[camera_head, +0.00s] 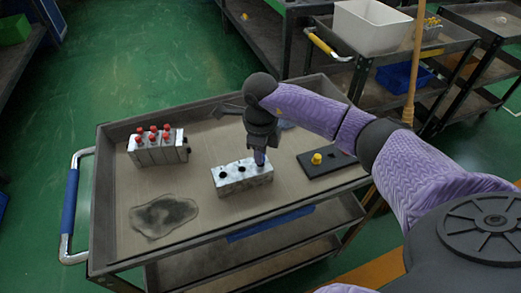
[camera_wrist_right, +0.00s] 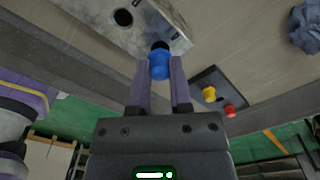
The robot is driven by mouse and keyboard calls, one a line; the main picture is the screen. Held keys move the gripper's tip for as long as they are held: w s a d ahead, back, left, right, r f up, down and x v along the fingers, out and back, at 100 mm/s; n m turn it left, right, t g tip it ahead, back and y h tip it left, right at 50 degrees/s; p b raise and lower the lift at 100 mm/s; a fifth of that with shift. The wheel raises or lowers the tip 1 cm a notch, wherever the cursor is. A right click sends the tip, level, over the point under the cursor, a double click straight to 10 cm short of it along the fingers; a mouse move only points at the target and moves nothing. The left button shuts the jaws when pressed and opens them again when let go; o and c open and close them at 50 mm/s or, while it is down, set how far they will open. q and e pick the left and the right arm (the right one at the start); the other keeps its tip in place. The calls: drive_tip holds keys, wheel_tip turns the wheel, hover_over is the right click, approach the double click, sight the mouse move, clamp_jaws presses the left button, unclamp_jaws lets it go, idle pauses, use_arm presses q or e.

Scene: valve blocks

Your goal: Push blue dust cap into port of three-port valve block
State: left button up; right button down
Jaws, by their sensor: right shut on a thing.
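The three-port valve block (camera_head: 243,181), a silver metal block, sits on the cart top; it also shows at the top of the wrist view (camera_wrist_right: 125,22). Two dark open ports show on its left and middle. My right gripper (camera_head: 259,157) points down over the block's right end. In the wrist view its fingers (camera_wrist_right: 160,75) are shut on the blue dust cap (camera_wrist_right: 160,67). The cap is right at a dark port (camera_wrist_right: 160,46); I cannot tell whether it touches or has entered it. My left gripper is not in view.
A block with several red caps (camera_head: 158,148) stands at the left. A dark stain (camera_head: 163,215) lies in front of it. Right of the valve block, a black tray (camera_head: 325,168) holds a yellow cap (camera_head: 317,159); a red cap (camera_wrist_right: 230,111) shows there too. A crumpled blue-grey cloth (camera_wrist_right: 306,26) lies behind.

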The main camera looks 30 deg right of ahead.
drive_tip(key=shift+f+b, duration=0.55)
drive_tip(key=shift+f, duration=0.3)
idle(0.8)
drive_tip(key=shift+c, duration=2.3)
unclamp_jaws()
